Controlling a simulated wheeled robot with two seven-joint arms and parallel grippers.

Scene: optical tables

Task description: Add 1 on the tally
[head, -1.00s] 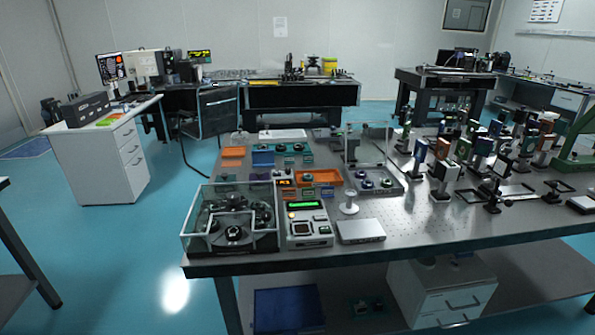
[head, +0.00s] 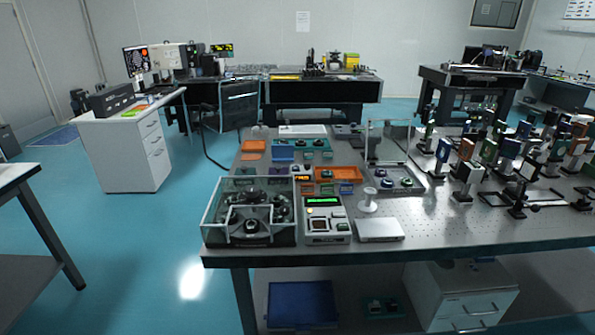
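No thing in view is plainly marked as the tally. The digits are too small to read. The grey instrument has buttons and a dark square panel on its front. Neither of my grippers is in view.
A clear-walled box with black parts (head: 249,212) stands left of the grey instrument. A flat silver box (head: 378,230) and a white spool-shaped stand (head: 368,200) are to its right. Orange trays (head: 338,174) lie behind. Blue floor is open left of the table.

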